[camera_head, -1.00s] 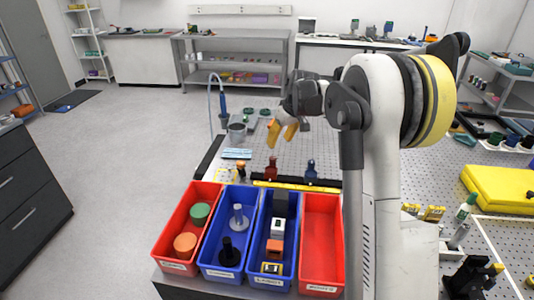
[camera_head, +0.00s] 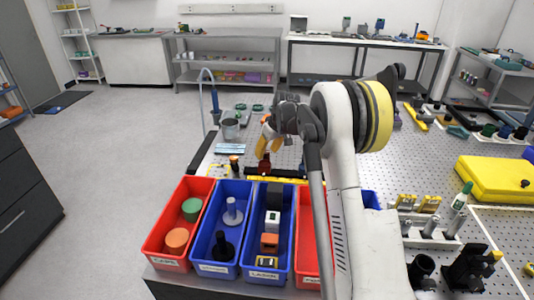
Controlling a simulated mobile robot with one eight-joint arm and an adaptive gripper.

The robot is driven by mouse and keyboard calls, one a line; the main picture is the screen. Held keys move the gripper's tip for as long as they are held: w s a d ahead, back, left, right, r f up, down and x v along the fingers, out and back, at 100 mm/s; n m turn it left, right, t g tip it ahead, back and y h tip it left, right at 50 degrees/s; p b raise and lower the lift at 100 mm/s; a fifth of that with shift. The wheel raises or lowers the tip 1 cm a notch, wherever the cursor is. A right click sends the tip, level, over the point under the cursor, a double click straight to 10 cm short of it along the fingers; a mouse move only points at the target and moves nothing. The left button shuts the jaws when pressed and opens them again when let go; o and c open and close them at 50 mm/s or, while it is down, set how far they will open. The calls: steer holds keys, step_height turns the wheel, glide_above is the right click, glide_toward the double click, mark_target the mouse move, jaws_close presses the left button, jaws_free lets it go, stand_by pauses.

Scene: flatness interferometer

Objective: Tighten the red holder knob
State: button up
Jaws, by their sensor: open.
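The red holder (camera_head: 264,164) stands on the perforated table just behind the yellow strip, at the centre of the head view. It is small and dark red, and its knob cannot be told apart clearly. My gripper (camera_head: 267,146) has orange-yellow fingers that point down just above the red holder. The gripper is open with nothing seen between the fingers. Whether a finger touches the holder cannot be told. My arm hides the table to the right of the holder.
Red and blue bins (camera_head: 204,268) with pucks and small parts stand in front of the holder. A metal cup (camera_head: 231,129) and a lamp-like blue stand (camera_head: 215,103) are to its left. A yellow case (camera_head: 495,178) lies far right.

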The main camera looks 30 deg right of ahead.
steer(key=shift+c, duration=0.4)
jaws_close()
steer(key=shift+m, duration=0.4)
steer(key=m+h, duration=0.1)
steer(key=m, duration=0.1)
steer(key=shift+a+r+m+p, duration=0.1)
steer(key=shift+m+p, duration=0.3)
steer(key=m+h, duration=0.1)
steer(key=m, duration=0.1)
steer(key=m+h, duration=0.1)
steer(key=m, duration=0.1)
steer(key=shift+a+m+g+p, duration=0.1)
steer(key=shift+m+g+p, duration=0.2)
steer(key=shift+p, duration=0.05)
steer(key=m+g+h, duration=0.1)
steer(key=m, duration=0.3)
steer(key=shift+w+m+p, duration=0.1)
steer(key=shift+m+p, duration=0.2)
steer(key=shift+p, duration=0.1)
steer(key=shift+a+m+g+h+p, duration=0.1)
steer(key=shift+m+g+h+p, duration=0.3)
steer(key=shift+m, duration=0.75)
steer(key=shift+m+g+h, duration=0.1)
steer(key=shift+m+g, duration=0.5)
steer(key=shift+m, duration=0.55)
